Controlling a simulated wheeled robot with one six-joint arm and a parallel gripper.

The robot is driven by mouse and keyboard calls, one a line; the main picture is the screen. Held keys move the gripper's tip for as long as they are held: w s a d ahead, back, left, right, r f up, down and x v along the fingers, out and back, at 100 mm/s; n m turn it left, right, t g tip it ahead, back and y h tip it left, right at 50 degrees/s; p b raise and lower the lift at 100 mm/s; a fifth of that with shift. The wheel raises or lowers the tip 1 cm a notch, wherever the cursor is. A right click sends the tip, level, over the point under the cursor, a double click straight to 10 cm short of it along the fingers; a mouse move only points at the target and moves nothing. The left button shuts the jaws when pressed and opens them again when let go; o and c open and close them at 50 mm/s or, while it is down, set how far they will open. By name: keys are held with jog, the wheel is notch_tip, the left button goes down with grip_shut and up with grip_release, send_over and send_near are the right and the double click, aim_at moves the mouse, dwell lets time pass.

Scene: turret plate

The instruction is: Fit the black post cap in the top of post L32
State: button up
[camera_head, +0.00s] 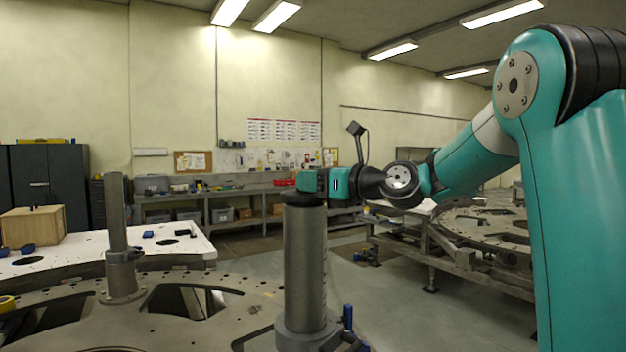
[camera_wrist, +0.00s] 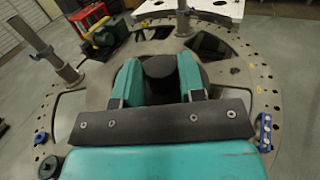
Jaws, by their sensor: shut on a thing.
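A thick grey post (camera_head: 305,255) stands upright on the turret plate in the front middle of the head view; no label is readable, so I cannot tell if it is L32. The black post cap (camera_head: 303,199) is at its top, and its dark rim appears to touch the post. I cannot tell how deep it sits. My gripper (camera_head: 312,181) comes in from the right, level, just over the post top. In the wrist view my gripper (camera_wrist: 160,84) has its teal fingers shut on both sides of the black cap (camera_wrist: 159,68). The cap hides the post top there.
The turret plate (camera_head: 250,290) has holes and large cut-outs. A thinner post (camera_head: 117,215) stands to the left. A white board (camera_head: 190,242) and a wooden box (camera_head: 33,227) lie behind it. Blue clamps (camera_wrist: 265,130) sit near the plate's edge. A workbench runs along the back wall.

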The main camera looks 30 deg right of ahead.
jog(key=shift+f+b, duration=0.35)
jog(key=shift+f, duration=0.25)
jog(key=o, duration=0.7)
jog(key=shift+o, duration=0.2)
jog(key=v, duration=1.1)
jog(key=shift+r, duration=0.1)
dwell(0.4)
